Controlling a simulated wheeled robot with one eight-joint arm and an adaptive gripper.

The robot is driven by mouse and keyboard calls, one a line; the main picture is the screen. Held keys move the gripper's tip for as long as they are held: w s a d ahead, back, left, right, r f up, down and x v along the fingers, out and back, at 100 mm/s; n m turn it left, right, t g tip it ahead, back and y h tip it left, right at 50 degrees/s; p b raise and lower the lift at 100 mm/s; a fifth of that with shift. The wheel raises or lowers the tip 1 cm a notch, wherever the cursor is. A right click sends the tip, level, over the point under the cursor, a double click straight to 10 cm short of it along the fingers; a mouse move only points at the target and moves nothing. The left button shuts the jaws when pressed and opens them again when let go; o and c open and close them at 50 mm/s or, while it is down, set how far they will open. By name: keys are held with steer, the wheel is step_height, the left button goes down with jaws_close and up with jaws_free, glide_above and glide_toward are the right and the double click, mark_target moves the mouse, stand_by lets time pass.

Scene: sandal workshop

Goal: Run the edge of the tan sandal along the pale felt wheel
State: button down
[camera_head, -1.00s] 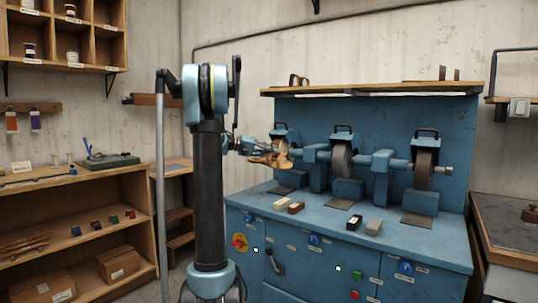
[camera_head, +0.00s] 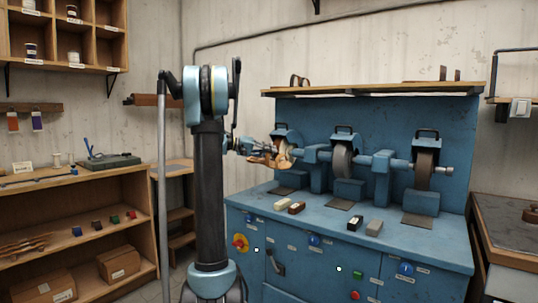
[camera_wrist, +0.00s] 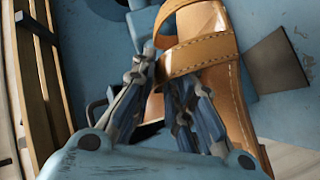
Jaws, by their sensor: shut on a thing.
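The tan sandal (camera_wrist: 225,95), with wide stitched straps, fills the upper right of the wrist view. My gripper (camera_wrist: 165,72) is shut on it near a strap; the exact grip is partly hidden. In the head view my gripper (camera_head: 248,148) holds the sandal (camera_head: 266,161) up at the left end of the grinding machine. The pale felt wheel (camera_head: 284,153) is the leftmost wheel, right behind the sandal and partly hidden by it. Sandal and wheel overlap in the picture; I cannot tell if they touch. The wheel is not clear in the wrist view.
The blue machine (camera_head: 330,258) also carries a grey wheel (camera_head: 342,158) in the middle and a brown wheel (camera_head: 424,165) at right, on one shaft. Several small blocks lie on its front ledge. A wooden shelf (camera_head: 370,88) runs above. Wooden shelving (camera_head: 100,195) stands at left.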

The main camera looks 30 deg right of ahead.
steer(key=shift+w+a, duration=0.1)
steer(key=shift+w, duration=0.3)
steer(key=shift+s+a+f, duration=0.1)
steer(key=shift+s+a, duration=0.15)
stand_by(0.7)
steer(key=shift+w+d, duration=0.1)
steer(key=shift+d, duration=0.1)
stand_by(1.4)
steer(key=shift+w+a, duration=0.4)
steer(key=shift+w, duration=0.4)
steer(key=shift+w+a, duration=0.4)
steer(key=shift+w, duration=0.4)
stand_by(0.7)
steer(key=shift+w+a+r, duration=0.1)
steer(key=shift+w+a, duration=0.05)
steer(key=shift+w, duration=0.3)
steer(key=shift+w+a+r, duration=0.1)
steer(key=shift+w, duration=0.3)
stand_by(1.1)
steer(key=shift+d, duration=0.1)
stand_by(0.7)
